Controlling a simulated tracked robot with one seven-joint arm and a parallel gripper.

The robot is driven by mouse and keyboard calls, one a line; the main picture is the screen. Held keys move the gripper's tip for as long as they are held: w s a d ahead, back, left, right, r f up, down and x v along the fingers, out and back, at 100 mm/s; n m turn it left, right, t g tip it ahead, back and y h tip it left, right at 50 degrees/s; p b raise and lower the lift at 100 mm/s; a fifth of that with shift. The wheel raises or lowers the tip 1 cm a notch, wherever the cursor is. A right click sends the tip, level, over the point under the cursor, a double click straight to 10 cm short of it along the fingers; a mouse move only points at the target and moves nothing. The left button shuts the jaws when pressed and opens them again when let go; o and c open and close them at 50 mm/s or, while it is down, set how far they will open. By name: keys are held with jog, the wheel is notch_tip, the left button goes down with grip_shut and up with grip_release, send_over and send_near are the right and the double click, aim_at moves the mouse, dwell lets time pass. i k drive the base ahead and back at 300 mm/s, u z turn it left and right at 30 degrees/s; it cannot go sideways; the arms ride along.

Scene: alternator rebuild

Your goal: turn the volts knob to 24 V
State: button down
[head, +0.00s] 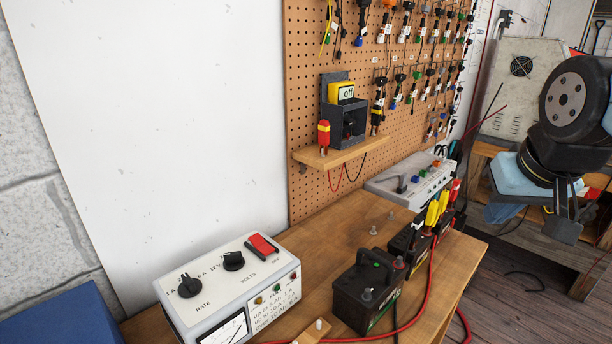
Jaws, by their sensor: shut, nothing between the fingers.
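The volts knob (233,261) is a black knob on the sloped top of the white charger box (216,281), at the lower left of the head view. "VOLTS" is printed below it. A mark that looks like 12 V is at its left; I cannot read a 24 V mark or tell exactly where the pointer sits. My gripper (568,216) is at the far right, shut and empty, well away from the charger and apart from everything on the bench.
Beside the volts knob are the rate knob (190,286) and a red switch (262,245). Black batteries (368,291) with a red cable stand on the wooden bench (325,240) to the right. A small shelf (340,153) juts from the pegboard. The air above the charger is clear.

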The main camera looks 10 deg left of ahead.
aim_at(233, 261)
jog(key=z, duration=1.05)
jog(key=i, duration=0.1)
jog(key=u, duration=2.65)
jog(key=k, duration=0.95)
jog(key=u, duration=0.15)
jog(key=i, duration=0.95)
jog(key=z, duration=0.1)
